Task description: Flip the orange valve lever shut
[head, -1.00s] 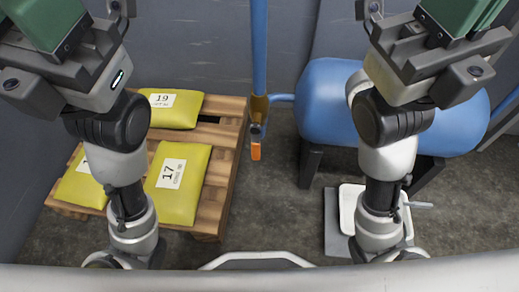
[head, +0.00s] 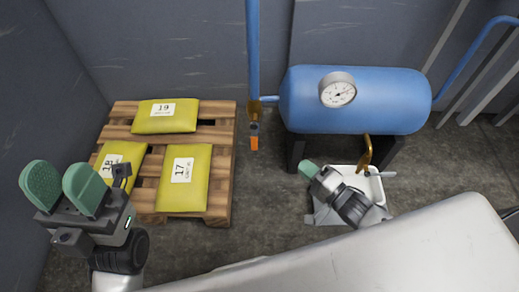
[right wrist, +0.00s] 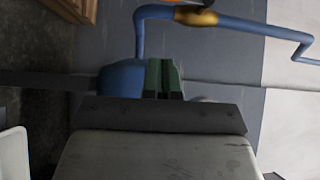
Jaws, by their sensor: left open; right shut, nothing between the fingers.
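The orange valve lever (head: 254,143) hangs straight down below the brass valve (head: 254,108) on the vertical blue pipe (head: 253,50). In the right wrist view a sliver of the orange lever (right wrist: 200,2) shows at the top edge, next to the brass fitting (right wrist: 195,18). My right gripper (head: 308,169) is shut and empty, below and to the right of the lever, apart from it. Its green fingers (right wrist: 164,79) are together in the right wrist view. My left gripper (head: 63,188) is open and empty at the far left, well away from the valve.
A blue tank (head: 300,100) with a gauge (head: 338,90) stands right of the valve. Below it are a white basin (head: 376,190) and a brass tap (head: 367,155). A wooden pallet (head: 225,175) with yellow sacks (head: 184,195) lies left. Bare floor lies below the lever.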

